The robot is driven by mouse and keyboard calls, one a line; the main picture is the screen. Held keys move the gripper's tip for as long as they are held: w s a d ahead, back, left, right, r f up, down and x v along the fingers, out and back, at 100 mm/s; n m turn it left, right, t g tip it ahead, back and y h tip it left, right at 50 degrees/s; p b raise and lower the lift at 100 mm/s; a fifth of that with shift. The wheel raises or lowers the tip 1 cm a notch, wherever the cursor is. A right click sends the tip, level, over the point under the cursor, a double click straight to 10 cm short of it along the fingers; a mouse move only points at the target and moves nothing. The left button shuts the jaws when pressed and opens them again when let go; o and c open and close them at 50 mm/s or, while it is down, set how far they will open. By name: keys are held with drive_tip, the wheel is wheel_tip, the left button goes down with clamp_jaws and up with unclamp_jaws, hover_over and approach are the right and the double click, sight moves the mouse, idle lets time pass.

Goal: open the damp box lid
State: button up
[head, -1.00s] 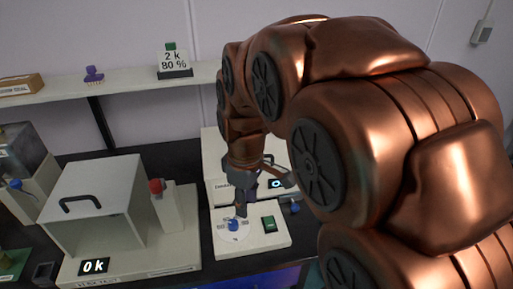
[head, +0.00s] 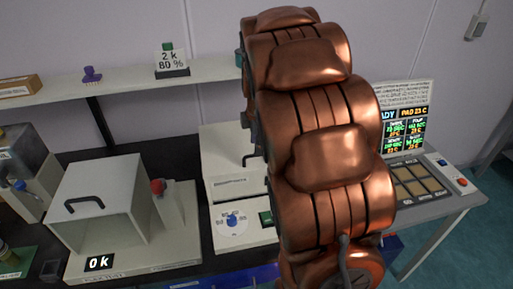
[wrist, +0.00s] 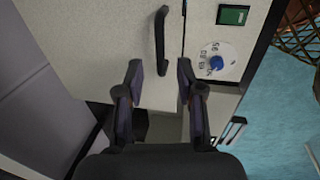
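The damp box (head: 222,150) is a pale box at the middle of the bench in the head view, with a label strip on its front. A black bar handle (head: 252,160) shows on its lid beside my arm. In the wrist view the pale lid (wrist: 110,45) fills the upper middle, with the black handle (wrist: 162,40) ahead of my gripper. My gripper (wrist: 160,72) is open and empty, its fingertips apart and short of the handle. In the head view my arm hides the gripper and the box's right side.
A numbered dial with a blue knob (head: 232,220) and a green button (head: 265,217) sit on the panel before the box. A white cabinet (head: 98,205) with a "0 k" display stands left. A shelf (head: 120,88) holds a "2 k 80 %" sign (head: 172,60).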

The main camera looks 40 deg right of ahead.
drive_tip(key=shift+w+d+f+p, duration=0.15)
drive_tip(key=shift+f+p, duration=0.1)
drive_tip(key=shift+f, duration=0.7)
drive_tip(key=shift+w+f+p, duration=0.15)
drive_tip(key=shift+f+p, duration=0.05)
drive_tip(key=shift+f, duration=0.7)
clamp_jaws()
